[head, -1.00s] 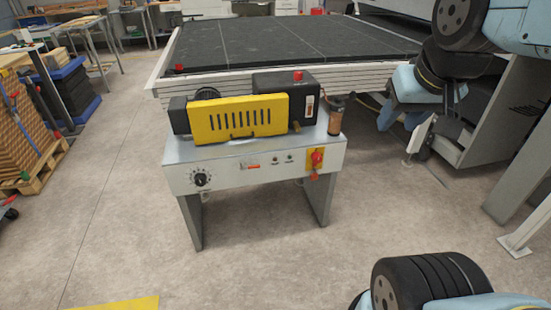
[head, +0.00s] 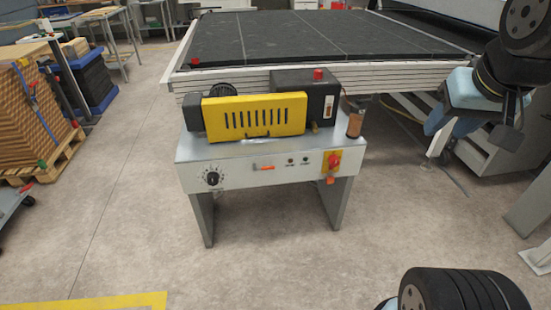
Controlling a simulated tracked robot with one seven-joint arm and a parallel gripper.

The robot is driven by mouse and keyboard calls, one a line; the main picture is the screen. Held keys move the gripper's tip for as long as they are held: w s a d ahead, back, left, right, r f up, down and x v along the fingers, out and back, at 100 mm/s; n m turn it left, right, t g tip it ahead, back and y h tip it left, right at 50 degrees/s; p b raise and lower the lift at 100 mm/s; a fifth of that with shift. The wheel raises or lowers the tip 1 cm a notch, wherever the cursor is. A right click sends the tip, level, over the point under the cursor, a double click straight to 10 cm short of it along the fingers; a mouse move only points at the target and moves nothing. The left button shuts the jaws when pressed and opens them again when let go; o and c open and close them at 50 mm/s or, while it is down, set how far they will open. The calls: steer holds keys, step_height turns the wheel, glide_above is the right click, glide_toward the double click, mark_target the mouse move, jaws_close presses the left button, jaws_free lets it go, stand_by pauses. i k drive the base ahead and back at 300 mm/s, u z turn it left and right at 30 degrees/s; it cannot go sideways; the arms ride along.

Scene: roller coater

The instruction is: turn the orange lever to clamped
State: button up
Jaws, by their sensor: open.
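The roller coater (head: 255,116) stands ahead, with a yellow slotted cover above a grey front panel. A small orange lever-like piece (head: 263,168) lies about level on the panel, left of centre. A red rotary switch (head: 334,161) on a yellow plate is at the panel's right, with an orange tab (head: 331,180) below it. I cannot tell for sure which orange part is the lever, nor read a clamped mark. My gripper (head: 506,135) is at the right edge, open, apart from the machine; its fingers are small and partly unclear.
A large black-topped table (head: 310,38) stands behind the coater. A brown cylinder (head: 355,122) sits at the coater's right end. A pallet of stacked boards (head: 35,105) is at left. The floor in front is clear, with a yellow floor marking (head: 95,301) at lower left.

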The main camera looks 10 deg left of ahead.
mark_target(256, 169)
steer(key=i, duration=0.9)
steer(key=u, duration=0.05)
